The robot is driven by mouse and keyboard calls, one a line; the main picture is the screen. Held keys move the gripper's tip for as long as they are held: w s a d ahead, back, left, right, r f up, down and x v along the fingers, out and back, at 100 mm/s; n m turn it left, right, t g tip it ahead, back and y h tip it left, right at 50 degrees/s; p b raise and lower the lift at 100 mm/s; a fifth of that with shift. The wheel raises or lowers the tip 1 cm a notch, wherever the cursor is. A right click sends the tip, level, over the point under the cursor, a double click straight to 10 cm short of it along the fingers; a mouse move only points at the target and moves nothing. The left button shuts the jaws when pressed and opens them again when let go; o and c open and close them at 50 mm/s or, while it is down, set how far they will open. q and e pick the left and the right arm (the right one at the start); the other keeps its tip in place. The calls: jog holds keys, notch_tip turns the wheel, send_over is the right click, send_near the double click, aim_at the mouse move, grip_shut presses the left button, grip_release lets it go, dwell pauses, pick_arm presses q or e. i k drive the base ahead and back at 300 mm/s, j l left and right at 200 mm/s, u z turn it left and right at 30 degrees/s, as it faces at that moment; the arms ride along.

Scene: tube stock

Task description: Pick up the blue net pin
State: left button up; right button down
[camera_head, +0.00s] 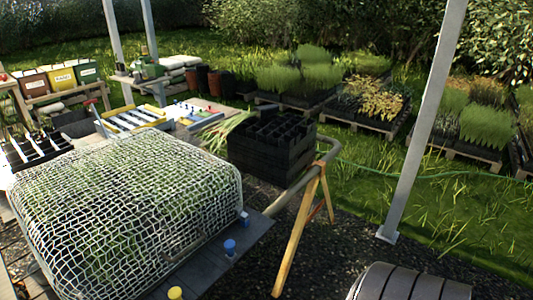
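A blue net pin (230,247) stands on the grey bench top (205,268), just off the right front side of the net-covered block. A smaller blue piece (244,218) sits farther back at the net's right corner; I cannot tell whether it is the same kind of pin. A yellow pin (175,293) shows at the bottom edge of the picture. The white net (130,205) is draped over green plants and fills the left foreground. Neither of my grippers is in view.
Black stacked crates (270,155) stand behind the net. A wooden trestle leg (297,235) and rail are right of the bench. A grey post (420,130) rises at the right. Plant pallets (365,120) stand on the grass behind. The bench strip around the blue pin is clear.

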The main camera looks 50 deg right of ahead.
aim_at(230, 244)
jog(key=z, duration=1.3)
jog(key=j+z, duration=0.4)
jog(key=k+j+z, duration=0.15)
jog(key=z, duration=0.2)
jog(key=k+j+z, duration=0.15)
jog(key=j+z, duration=0.25)
jog(key=k+j+z, duration=0.15)
jog(key=z, duration=0.2)
